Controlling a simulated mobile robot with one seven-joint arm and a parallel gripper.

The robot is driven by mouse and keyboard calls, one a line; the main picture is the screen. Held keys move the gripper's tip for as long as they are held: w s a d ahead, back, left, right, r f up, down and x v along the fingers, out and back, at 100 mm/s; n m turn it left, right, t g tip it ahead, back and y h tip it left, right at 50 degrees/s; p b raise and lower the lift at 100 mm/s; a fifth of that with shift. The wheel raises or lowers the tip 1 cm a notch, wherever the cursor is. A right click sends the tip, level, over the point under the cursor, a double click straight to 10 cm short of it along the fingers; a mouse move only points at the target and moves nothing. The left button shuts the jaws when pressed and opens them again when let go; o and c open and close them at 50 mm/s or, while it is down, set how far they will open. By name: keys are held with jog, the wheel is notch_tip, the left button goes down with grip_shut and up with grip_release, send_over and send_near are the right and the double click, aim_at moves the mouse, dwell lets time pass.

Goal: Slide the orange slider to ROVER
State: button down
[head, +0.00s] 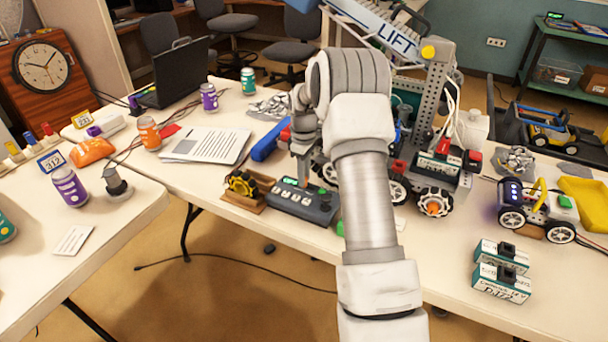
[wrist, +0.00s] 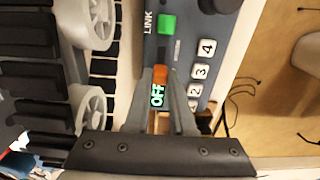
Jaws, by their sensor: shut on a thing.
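The dark grey control box (head: 300,200) lies on the table in the head view, with my gripper (head: 302,172) over it. The wrist view shows the same box (wrist: 222,28) close up, with a green LINK button and white numbered keys. The orange slider (wrist: 160,75) sits between my fingertips, and my gripper (wrist: 162,82) is shut on it. A lit OFF label (wrist: 157,96) shows just below the slider. No ROVER label can be read in either view. The lower end of the box is partly hidden by my gripper.
A wheeled robot marked LIFT (head: 440,150) stands right behind the box. Two small battery boxes (head: 500,285) stand at the front right. The table's front edge is close to the box.

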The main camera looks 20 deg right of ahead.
aim_at(312, 189)
dwell(0.8)
jog(key=shift+s+d+r, duration=0.1)
jog(key=shift+s+d, duration=0.65)
jog(key=shift+s, duration=0.15)
jog(key=shift+s+d, duration=0.1)
jog(key=shift+s, duration=0.05)
jog(key=c, duration=0.8)
grip_release()
jog(key=shift+o, duration=0.2)
notch_tip(312, 189, up, 17)
jog(key=p, duration=0.3)
jog(key=shift+r, duration=0.15)
